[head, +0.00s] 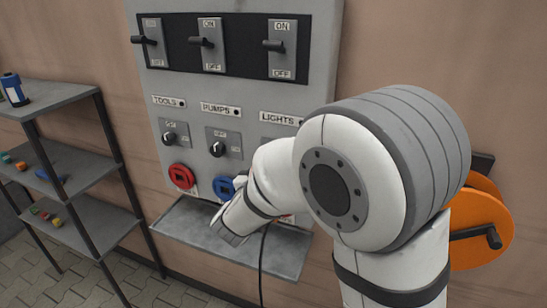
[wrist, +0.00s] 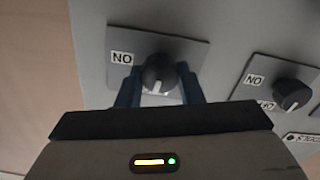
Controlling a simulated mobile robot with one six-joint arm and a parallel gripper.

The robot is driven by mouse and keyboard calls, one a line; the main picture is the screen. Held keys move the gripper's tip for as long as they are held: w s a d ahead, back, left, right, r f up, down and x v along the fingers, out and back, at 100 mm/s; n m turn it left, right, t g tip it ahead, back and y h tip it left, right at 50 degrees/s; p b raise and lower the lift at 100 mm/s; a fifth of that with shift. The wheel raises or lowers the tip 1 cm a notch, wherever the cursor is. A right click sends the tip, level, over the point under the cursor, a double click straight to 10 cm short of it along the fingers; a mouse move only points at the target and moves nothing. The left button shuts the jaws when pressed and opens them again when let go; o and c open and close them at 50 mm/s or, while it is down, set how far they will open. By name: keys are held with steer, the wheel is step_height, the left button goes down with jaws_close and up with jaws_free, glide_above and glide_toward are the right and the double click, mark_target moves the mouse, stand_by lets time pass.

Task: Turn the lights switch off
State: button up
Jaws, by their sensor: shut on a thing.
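The lights switch, a black rotary knob (wrist: 158,75) on a grey plate (wrist: 190,50), is at the top middle of the wrist view. The picture there is upside down. The blue fingers of my gripper (wrist: 157,88) stand on either side of the knob and are shut on it. Its white mark points down in that view, away from the ON label (wrist: 122,58) at its left.
Knobs for TOOLS (head: 169,138) and PUMPS (head: 217,148) are on the left. Three lever switches (head: 275,46) sit above. Red (head: 181,177) and blue (head: 223,188) round fittings and a grey shelf (head: 190,232) are below. A rack (head: 70,93) stands left, an orange reel (head: 490,232) right.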

steer(key=shift+n+p, duration=0.45)
steer(key=shift+n, duration=0.45)
steer(key=o, duration=1)
steer(key=shift+c, duration=0.2)
steer(key=b+v, duration=0.1)
steer(key=v, duration=0.6)
steer(key=shift+s+a, duration=0.15)
steer(key=shift+s, duration=0.2)
